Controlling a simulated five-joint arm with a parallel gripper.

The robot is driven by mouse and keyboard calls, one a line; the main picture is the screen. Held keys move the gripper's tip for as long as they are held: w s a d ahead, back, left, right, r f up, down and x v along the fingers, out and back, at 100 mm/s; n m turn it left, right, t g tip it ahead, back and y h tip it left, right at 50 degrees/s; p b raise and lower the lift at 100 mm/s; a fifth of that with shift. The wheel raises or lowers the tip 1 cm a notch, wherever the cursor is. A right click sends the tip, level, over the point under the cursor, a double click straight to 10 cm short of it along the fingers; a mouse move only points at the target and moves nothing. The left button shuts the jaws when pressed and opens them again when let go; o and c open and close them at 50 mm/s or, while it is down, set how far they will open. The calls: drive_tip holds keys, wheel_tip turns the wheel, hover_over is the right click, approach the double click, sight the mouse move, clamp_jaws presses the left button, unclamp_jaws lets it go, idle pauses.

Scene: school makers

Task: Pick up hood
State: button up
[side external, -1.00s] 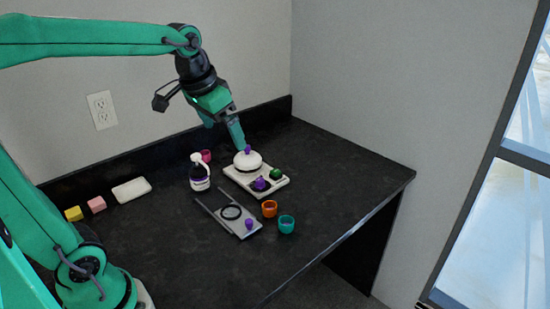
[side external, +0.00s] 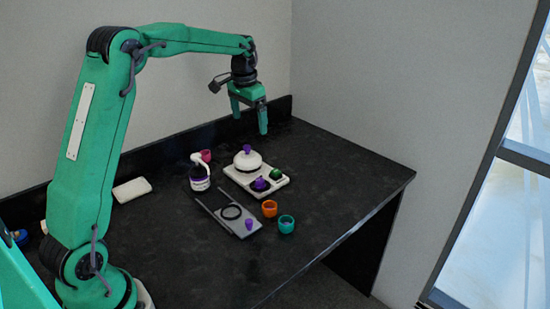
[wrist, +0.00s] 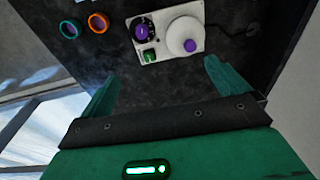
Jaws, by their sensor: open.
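The hood (side external: 247,162) looks like a white dome with a purple knob on top. It sits on the back part of a white base plate (side external: 277,186), and it also shows in the wrist view (wrist: 176,27) beyond the fingertips. My gripper (side external: 251,125) is open and empty, raised above and behind the hood. In the wrist view my gripper (wrist: 158,77) has its two green fingers spread wide, with nothing between them and apart from the hood.
A dark bottle (side external: 199,182), a pink cup (side external: 206,155), a grey stand with a ring (side external: 231,211), an orange cup (side external: 269,208) and a teal cup (side external: 286,224) are nearby. The right side is clear.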

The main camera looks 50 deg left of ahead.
drive_tip(key=g, duration=0.1)
hover_over(247, 146)
wheel_tip(247, 146, down, 8)
drive_tip(key=shift+w, duration=0.1)
drive_tip(key=shift+f, duration=3.9)
drive_tip(key=c, duration=0.9)
